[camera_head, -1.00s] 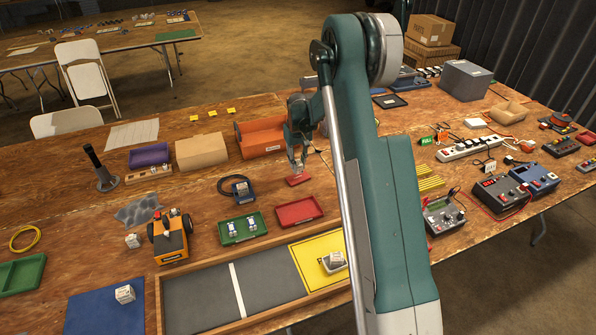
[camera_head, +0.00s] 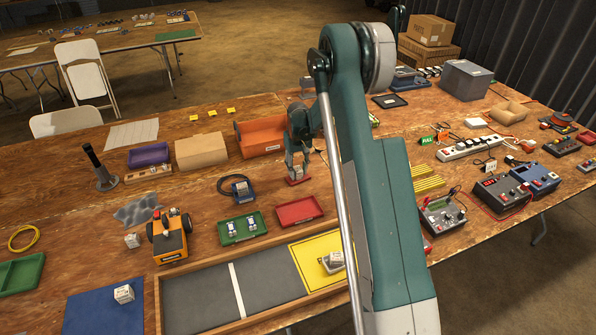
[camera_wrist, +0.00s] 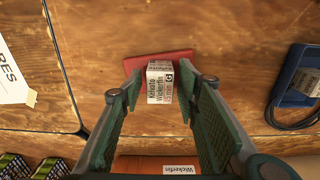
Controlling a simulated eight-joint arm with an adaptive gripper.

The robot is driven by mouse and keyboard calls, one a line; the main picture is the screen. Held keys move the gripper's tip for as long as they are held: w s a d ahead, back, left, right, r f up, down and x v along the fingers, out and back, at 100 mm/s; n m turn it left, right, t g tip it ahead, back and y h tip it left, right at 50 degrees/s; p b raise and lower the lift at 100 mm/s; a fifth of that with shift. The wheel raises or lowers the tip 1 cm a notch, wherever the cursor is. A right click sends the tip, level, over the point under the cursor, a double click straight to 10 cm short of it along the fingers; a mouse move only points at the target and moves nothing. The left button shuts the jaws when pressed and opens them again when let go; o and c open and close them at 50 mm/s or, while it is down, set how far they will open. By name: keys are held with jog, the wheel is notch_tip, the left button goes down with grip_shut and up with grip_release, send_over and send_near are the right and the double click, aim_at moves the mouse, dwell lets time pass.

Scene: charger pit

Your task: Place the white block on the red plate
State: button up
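The small white block (camera_wrist: 159,84), with printed labels, is on or just over the red plate (camera_wrist: 136,64) in the wrist view. My gripper (camera_wrist: 158,86) is around the block, with its green fingers spread and a narrow gap showing on each side. In the head view my gripper (camera_head: 297,174) points down at the red plate (camera_head: 298,182), and the block is partly hidden between the fingers. I cannot tell for sure whether the block's underside touches the plate.
An orange bin (camera_head: 259,138) stands just behind my gripper. A blue device with a cable (camera_head: 241,190) lies to the left. A red tray (camera_head: 299,211) and a green tray (camera_head: 242,229) are in front. Other white blocks stand elsewhere, one on a blue mat (camera_head: 104,313).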

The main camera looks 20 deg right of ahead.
aim_at(298, 169)
jog(key=shift+r, duration=0.1)
dwell(0.3)
notch_tip(298, 169, up, 12)
jog(key=p, duration=0.1)
dwell(0.6)
jog(key=shift+r, duration=0.2)
dwell(0.4)
jog(key=s+a+r+t, duration=0.2)
jog(key=s+a+r, duration=0.3)
jog(key=s+r, duration=0.7)
jog(key=s+a+r+t, duration=0.1)
jog(key=s+a+r, duration=0.4)
jog(key=s+r, duration=0.65)
jog(key=s+a+t, duration=0.2)
jog(key=s+a, duration=0.1)
jog(key=s, duration=1.1)
jog(key=s+a+f+t, duration=0.1)
jog(key=s+a+t, duration=0.1)
jog(key=s, duration=1.1)
jog(key=shift+s+a, duration=0.35)
jog(key=shift+a, duration=0.1)
